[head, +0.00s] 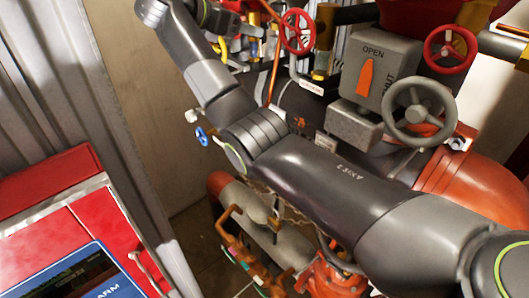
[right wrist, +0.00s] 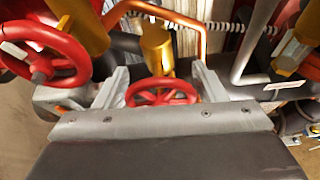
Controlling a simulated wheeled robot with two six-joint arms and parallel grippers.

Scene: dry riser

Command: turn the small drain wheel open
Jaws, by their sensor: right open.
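A small red spoked wheel (right wrist: 162,92) sits below a brass valve body (right wrist: 157,48) in the right wrist view. My right gripper (right wrist: 160,86) is open, with one finger on each side of this wheel. The lower part of the wheel is hidden behind the gripper's body. In the head view my right gripper (head: 248,28) is at the top, left of centre, partly covered by its own wrist. I cannot read a label naming the drain wheel. My left gripper is not in view.
A larger red wheel (right wrist: 45,55) is close on the left in the wrist view. The head view shows another red wheel (head: 452,49), a grey wheel (head: 418,113), a grey OPEN indicator box (head: 375,70), a blue wheel (head: 202,136) and a red cabinet (head: 60,215). Pipes crowd the gripper.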

